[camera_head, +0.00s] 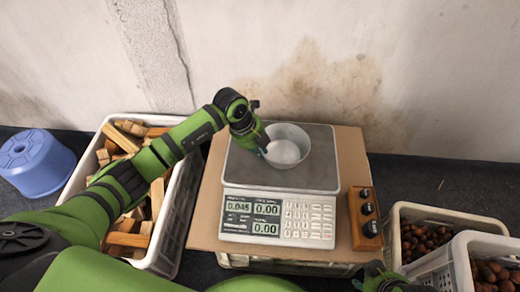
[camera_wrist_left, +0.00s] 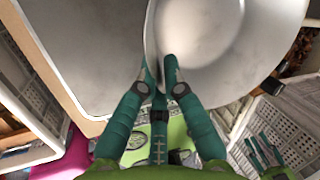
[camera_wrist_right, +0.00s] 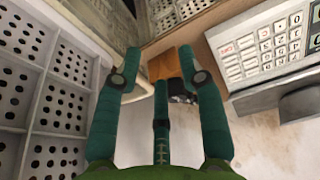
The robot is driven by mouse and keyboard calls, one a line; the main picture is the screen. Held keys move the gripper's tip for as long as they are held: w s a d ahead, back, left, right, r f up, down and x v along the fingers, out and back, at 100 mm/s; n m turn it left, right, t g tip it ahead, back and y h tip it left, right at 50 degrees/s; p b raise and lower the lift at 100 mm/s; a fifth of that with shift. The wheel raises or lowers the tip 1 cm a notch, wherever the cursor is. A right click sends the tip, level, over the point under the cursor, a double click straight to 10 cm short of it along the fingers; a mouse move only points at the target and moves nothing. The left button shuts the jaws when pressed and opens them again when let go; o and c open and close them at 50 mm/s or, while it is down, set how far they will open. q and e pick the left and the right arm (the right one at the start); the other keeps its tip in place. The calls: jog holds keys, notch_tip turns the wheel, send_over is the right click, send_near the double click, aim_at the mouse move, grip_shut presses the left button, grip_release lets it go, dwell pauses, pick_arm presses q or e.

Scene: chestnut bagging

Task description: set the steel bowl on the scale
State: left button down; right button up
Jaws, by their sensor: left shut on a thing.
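The steel bowl (camera_head: 287,146) is upright over the plate of the scale (camera_head: 242,170), right of the plate's middle. The scale's first display reads 0.045; I cannot tell whether the bowl's full weight rests on the plate. My left gripper (camera_head: 262,141) is shut on the bowl's rim at its left side. In the left wrist view, one finger of the gripper (camera_wrist_left: 160,68) is inside the bowl (camera_wrist_left: 215,60) and the other outside. My right gripper (camera_wrist_right: 160,62) is open and empty; it shows partly at the bottom edge of the head view (camera_head: 385,280).
The scale stands on a cardboard sheet (camera_head: 205,225). A wooden block with black knobs (camera_head: 364,218) lies right of it. A white crate (camera_head: 172,235) of wood pieces is at left, with a blue stool (camera_head: 38,165) beyond. Chestnut baskets (camera_head: 440,212) stand at lower right. A wall is behind.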

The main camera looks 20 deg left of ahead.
pick_arm(q)
jog(key=c, duration=1.4)
grip_release()
jog(key=shift+r, duration=0.1)
jog(key=shift+a+r, duration=0.1)
jog(key=shift+r, duration=0.15)
jog(key=p+v, duration=0.3)
jog(key=v, duration=0.8)
jog(key=shift+s+r, duration=0.15)
jog(key=shift+r, duration=0.05)
pick_arm(e)
notch_tip(320, 180, down, 8)
jog(key=shift+w+a, duration=0.15)
jog(key=shift+w, duration=0.15)
